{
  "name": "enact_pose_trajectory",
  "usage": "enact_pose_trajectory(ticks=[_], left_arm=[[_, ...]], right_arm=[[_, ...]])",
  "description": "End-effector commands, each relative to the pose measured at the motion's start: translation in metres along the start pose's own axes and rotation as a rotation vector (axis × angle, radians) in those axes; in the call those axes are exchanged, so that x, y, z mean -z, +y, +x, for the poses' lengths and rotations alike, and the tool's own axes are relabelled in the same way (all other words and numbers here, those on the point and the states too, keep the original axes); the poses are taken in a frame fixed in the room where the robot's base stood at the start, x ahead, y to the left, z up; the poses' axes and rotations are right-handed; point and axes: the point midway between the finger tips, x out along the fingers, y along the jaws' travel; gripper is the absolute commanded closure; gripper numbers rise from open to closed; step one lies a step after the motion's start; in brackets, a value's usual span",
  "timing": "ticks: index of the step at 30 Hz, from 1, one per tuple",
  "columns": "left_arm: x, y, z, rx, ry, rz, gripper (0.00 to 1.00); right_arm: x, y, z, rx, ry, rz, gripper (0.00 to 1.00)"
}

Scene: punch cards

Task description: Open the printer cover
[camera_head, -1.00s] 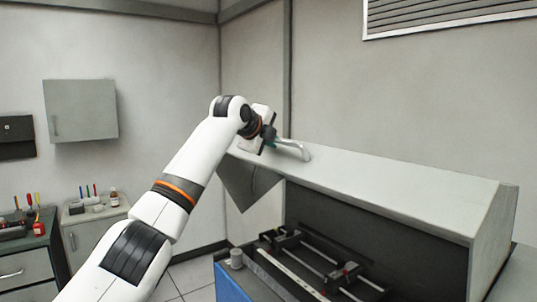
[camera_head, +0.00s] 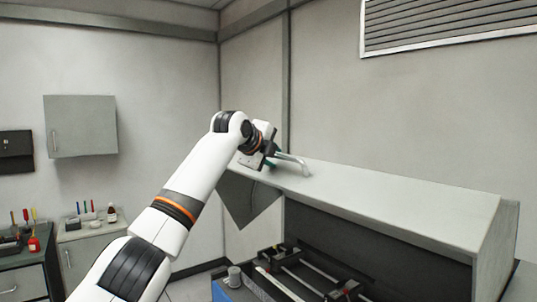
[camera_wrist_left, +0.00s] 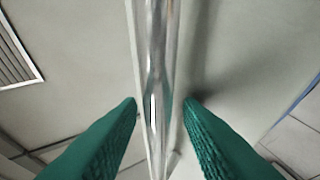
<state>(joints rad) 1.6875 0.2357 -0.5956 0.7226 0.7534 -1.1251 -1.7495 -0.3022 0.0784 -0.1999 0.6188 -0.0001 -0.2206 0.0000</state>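The printer cover (camera_head: 400,200) is a light grey hood, raised above the dark printer interior (camera_head: 320,275), which shows beneath it. A curved silver handle (camera_head: 293,162) sits at the cover's left end. My left gripper (camera_head: 273,158) is at the handle, its teal fingers spread apart. In the left wrist view the metal handle bar (camera_wrist_left: 156,70) runs between the two fingers (camera_wrist_left: 160,102), with a small gap beside them. Whether a finger touches the bar is hard to tell. My right gripper is in neither view.
Rails and a small grey cylinder (camera_head: 234,276) show inside the printer. A wall cabinet (camera_head: 80,126) hangs at the left. A low cabinet with bottles and pens (camera_head: 92,240) stands below it. A vent (camera_head: 445,27) is on the wall at upper right.

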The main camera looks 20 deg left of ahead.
Motion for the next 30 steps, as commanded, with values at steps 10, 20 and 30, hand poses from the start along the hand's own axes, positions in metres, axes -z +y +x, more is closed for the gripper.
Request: enact_pose_trajectory(ticks=[10,20,30], left_arm=[[0.0,-0.006,-0.05,-0.006,0.003,0.002,0.66],[-0.001,-0.002,-0.11,-0.004,0.0,0.0,0.66],[0.0,0.0,-0.121,-0.002,-0.001,0.0,0.66]], right_arm=[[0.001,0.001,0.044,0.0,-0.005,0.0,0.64],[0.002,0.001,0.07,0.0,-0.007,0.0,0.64],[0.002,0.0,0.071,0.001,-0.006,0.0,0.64]])
